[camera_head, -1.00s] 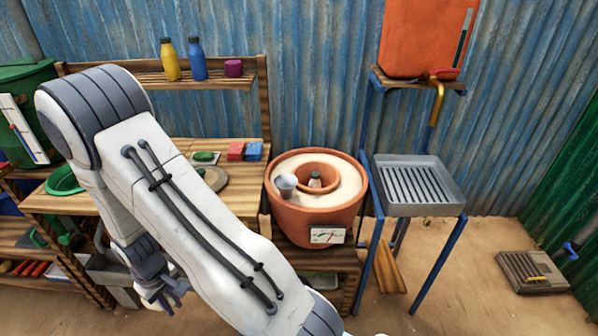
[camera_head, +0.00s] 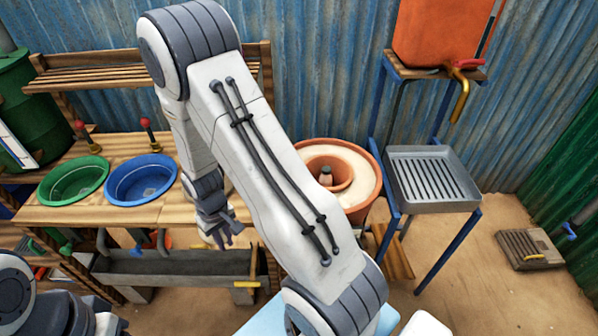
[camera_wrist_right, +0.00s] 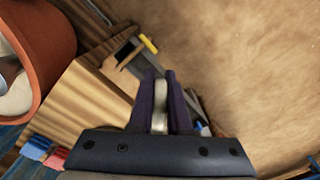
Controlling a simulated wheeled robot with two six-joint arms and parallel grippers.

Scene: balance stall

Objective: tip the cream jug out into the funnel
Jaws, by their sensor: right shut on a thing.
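My right gripper (camera_head: 228,240) hangs near the front edge of the wooden bench, left of the clay pot. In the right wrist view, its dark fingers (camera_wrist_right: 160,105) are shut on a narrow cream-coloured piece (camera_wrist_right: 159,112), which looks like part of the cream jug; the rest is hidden. A green basin (camera_head: 48,200) and a blue basin (camera_head: 120,200) are set in the bench, left of the gripper. Both are wide and round with a greyish patch inside, possibly funnels; I cannot tell which is meant. Part of my left arm shows at lower left, without its gripper.
A grey trough (camera_head: 160,262) runs below the bench front. A slatted metal tray (camera_head: 435,207) stands to the right.

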